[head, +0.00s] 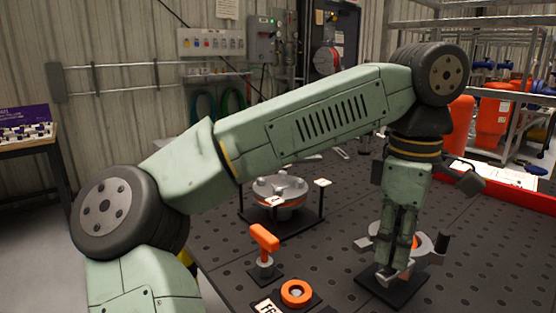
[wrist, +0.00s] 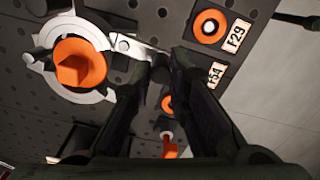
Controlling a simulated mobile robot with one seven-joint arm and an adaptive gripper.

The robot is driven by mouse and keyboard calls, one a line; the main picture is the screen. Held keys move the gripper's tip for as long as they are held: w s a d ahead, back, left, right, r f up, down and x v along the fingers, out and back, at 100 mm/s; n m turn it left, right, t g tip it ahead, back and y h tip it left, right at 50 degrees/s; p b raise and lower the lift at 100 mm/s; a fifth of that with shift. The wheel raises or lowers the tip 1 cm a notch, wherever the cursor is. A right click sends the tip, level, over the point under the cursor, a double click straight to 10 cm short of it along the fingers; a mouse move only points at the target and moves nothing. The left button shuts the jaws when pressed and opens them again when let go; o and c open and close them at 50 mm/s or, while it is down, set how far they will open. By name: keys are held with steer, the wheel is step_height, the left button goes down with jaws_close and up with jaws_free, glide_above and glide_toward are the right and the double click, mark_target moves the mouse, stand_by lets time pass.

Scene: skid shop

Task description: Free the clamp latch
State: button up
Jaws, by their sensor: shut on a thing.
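The clamp (wrist: 47,88) is a silver ring around an orange block (wrist: 80,64) at the upper left of the wrist view. A silver latch arm (wrist: 128,44) reaches from it to the right, between my fingertips. My gripper (wrist: 165,62) is shut on the latch; the fingers hide the exact contact. In the head view my gripper (head: 388,262) points down at the clamp fixture, whose black base (head: 375,290) stands on the table. My fingers hide part of the clamp there, and an orange part (head: 420,243) shows behind them.
An orange T-handle (head: 264,239) and an orange ring (head: 297,292) stand on the perforated table (head: 335,245) left of my gripper. A silver round fixture (head: 280,189) on black legs stands farther back. A red edge (head: 520,190) bounds the table at right.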

steer(key=shift+s, duration=0.1)
steer(key=shift+s+d, duration=0.3)
steer(key=shift+s+d+p, duration=0.1)
steer(key=shift+p, duration=0.2)
steer(key=o, duration=0.8)
steer(key=shift+o, duration=1.2)
steer(key=shift+r, duration=0.1)
